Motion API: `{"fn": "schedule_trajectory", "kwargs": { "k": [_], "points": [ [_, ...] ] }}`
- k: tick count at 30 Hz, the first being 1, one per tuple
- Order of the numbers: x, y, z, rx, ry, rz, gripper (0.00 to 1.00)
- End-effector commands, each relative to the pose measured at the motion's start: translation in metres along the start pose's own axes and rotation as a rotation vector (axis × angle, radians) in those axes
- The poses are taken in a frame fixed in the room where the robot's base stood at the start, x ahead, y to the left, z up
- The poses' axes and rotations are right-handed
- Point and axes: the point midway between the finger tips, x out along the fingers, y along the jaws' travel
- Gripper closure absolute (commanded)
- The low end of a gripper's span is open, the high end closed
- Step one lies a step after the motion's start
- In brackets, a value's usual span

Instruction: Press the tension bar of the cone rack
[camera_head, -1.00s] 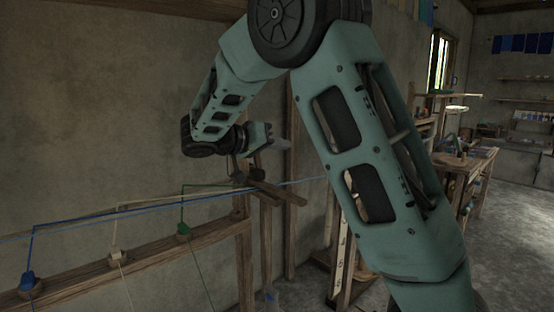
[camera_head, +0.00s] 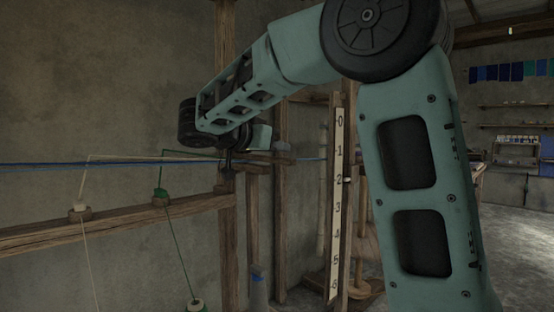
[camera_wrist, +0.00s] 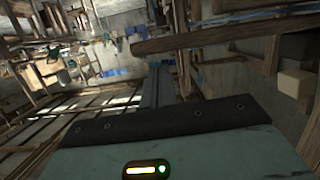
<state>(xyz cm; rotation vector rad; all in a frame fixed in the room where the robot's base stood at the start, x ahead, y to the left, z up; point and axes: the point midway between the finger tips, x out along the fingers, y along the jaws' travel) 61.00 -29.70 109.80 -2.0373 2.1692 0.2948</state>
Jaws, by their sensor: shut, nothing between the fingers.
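The cone rack (camera_head: 120,220) is a wooden frame with a long rail at the left of the head view. Blue, cream and green threads run along it. A short wooden bar (camera_head: 274,160), which looks like the tension bar, sticks out by the rack's right post. My gripper (camera_head: 285,148) is shut and empty, just above or beside this bar; whether they touch I cannot tell. My arm partly hides the spot. In the wrist view, a rounded wooden bar (camera_wrist: 215,36) crosses beyond the grey fingers of my gripper (camera_wrist: 156,84).
A numbered wooden scale (camera_head: 337,200) stands right of the rack. Wooden posts (camera_head: 281,220) stand behind the bar. Open floor (camera_head: 520,235) shows at the far right.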

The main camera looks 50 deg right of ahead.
Motion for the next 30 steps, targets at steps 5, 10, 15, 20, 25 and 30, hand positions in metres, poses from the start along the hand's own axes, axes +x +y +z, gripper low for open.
{"fn": "schedule_trajectory", "kwargs": {
  "k": [5,10,15,20,25,30],
  "points": [
    [0.004,0.001,0.016,0.048,0.000,-0.012,1.00],
    [0.005,0.001,0.021,0.075,-0.001,-0.018,1.00],
    [0.005,0.001,0.024,0.082,-0.004,-0.020,1.00],
    [0.006,0.001,0.025,0.080,-0.005,-0.020,1.00],
    [0.006,0.001,0.026,0.078,-0.005,-0.020,1.00],
    [0.006,0.000,0.024,0.078,-0.004,-0.020,1.00]
  ]
}}
